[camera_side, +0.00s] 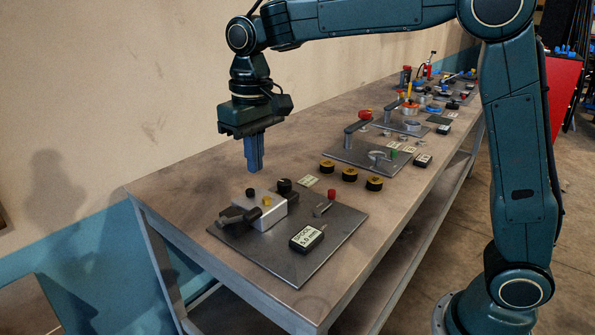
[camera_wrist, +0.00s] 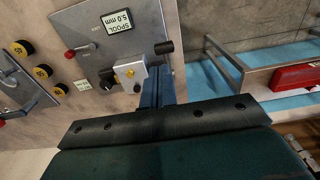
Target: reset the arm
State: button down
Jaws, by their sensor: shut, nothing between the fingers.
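My gripper (camera_side: 254,168) hangs pointing down above the near end of the workbench. Its blue fingers are together and nothing is between them. The fingertips are in the air, above and behind the silver block (camera_side: 262,212) on the front metal plate (camera_side: 230,237). In the wrist view my gripper (camera_wrist: 157,84) shows its blue fingers closed beside the silver block (camera_wrist: 131,71), with the dark gripper body across the lower part of the picture. I cannot tell the exact height of the fingertips over the plate.
The front plate also carries black knobs, a red-topped piece (camera_side: 331,195) and a small display (camera_side: 307,238). Several black-and-yellow discs (camera_side: 350,174) lie behind it. More fixtures line the bench (camera_side: 300,292) toward the back. A wall stands left of the bench.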

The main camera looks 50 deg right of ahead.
jog(key=s+d+r+t, duration=0.35)
jog(key=s+d, duration=0.25)
jog(key=s, duration=0.6)
jog(key=s+d+f+t, duration=0.1)
jog(key=s+d+f, duration=0.1)
jog(key=s, duration=0.4)
jog(key=s+d+f+t, duration=0.1)
jog(key=s+f, duration=0.1)
jog(key=s, duration=0.5)
jog(key=shift+d+f, duration=0.25)
jog(key=shift+d, duration=0.15)
jog(key=shift+s, duration=0.1)
dwell(0.9)
